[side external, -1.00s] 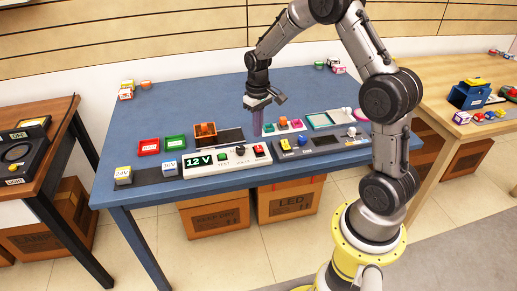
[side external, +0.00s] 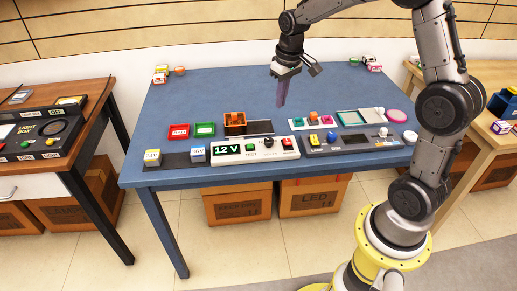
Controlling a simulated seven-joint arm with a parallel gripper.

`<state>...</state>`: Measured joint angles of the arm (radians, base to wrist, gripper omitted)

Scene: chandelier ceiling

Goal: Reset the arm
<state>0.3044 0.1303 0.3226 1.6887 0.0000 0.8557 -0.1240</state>
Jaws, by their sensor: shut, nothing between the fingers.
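My gripper (side external: 282,98) hangs above the middle of the blue table (side external: 215,95), pointing down. Its purplish fingers are shut with nothing between them. It is apart from the things on the table. A white panel with a green 12 V display (side external: 228,149) stands at the table's front edge, below the gripper in the picture. An orange open box (side external: 235,121) stands just behind that panel. My arm reaches in from the right.
Red (side external: 179,132) and green (side external: 205,130) trays lie at left, with yellow (side external: 152,157) and blue (side external: 197,153) marked blocks in front. A dark panel (side external: 350,139) lies front right. Small blocks (side external: 160,75) sit at the back left corner. The table's middle is clear.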

